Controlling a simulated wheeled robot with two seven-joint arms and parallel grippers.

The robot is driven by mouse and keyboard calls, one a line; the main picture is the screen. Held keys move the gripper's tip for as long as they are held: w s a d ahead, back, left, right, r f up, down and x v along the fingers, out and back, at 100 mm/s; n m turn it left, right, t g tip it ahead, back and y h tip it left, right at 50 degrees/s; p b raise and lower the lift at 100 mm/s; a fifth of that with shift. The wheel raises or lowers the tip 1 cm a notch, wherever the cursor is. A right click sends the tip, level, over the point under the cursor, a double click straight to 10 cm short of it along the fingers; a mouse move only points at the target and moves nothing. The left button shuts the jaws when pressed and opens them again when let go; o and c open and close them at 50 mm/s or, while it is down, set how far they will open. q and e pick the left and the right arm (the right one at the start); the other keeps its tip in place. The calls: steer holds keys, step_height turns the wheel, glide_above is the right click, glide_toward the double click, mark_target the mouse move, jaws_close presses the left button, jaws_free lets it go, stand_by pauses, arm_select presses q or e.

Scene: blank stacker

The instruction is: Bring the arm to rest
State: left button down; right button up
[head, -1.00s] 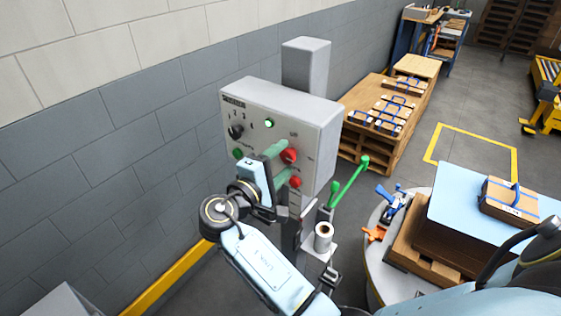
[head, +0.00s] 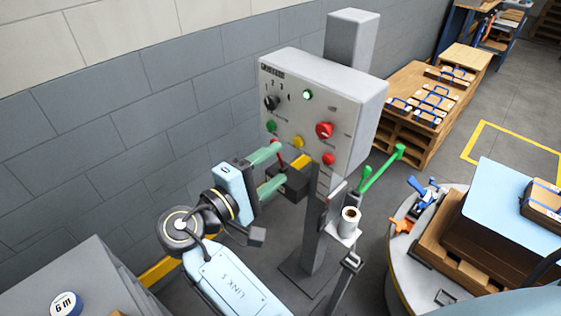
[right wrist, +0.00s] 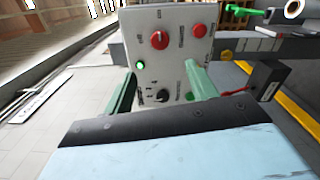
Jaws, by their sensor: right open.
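My right gripper (head: 274,167) is open and empty, with two pale green fingers in front of the lower left of the grey control box (head: 350,110). A gap seems to lie between the fingertips and the box face. In the right wrist view, the same gripper (right wrist: 162,88) has its fingers spread, with the control box (right wrist: 180,62) beyond them. The box carries a black selector knob (head: 271,102), a lit green lamp (head: 307,95), a red knob (head: 324,130) and several coloured buttons. My left gripper does not show.
A dark small box (head: 292,188) hangs below the panel, close to the fingers. A post with green handles (head: 385,166) and a white roll (head: 350,221) stands to the right. A round table (head: 403,262) holds a pallet stack. A grey cabinet (head: 75,280) stands lower left.

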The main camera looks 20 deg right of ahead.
stand_by(0.4)
step_height(320, 180, down, 21)
steer(key=w+n+t+y+b, duration=0.1)
steer(key=w+n+t+y, duration=0.1)
steer(key=n+y, duration=0.4)
steer(key=s+f+g+y+b, duration=0.1)
steer(key=s+f+y, duration=0.15)
steer(key=f, duration=0.65)
steer(key=s+f+g+y, duration=0.15)
steer(key=s+f, duration=0.25)
steer(key=f, duration=0.5)
steer(key=s+d+f+m+g+y+b, duration=0.25)
steer(key=s+f+g+y, duration=0.2)
steer(key=s+f, duration=1.35)
steer(key=s+d+f+m+y, duration=0.1)
steer(key=s+d+f+m, duration=0.2)
steer(key=s, duration=0.5)
steer(key=s+d+f+m+y, duration=0.1)
steer(key=s+d+f+m, duration=0.2)
steer(key=s, duration=0.5)
steer(key=shift+s+d+f+m+g+b, duration=0.25)
steer(key=shift+d+m+g, duration=0.2)
steer(key=shift+m, duration=0.4)
steer(key=shift+r, duration=0.1)
steer(key=shift+c, duration=0.4)
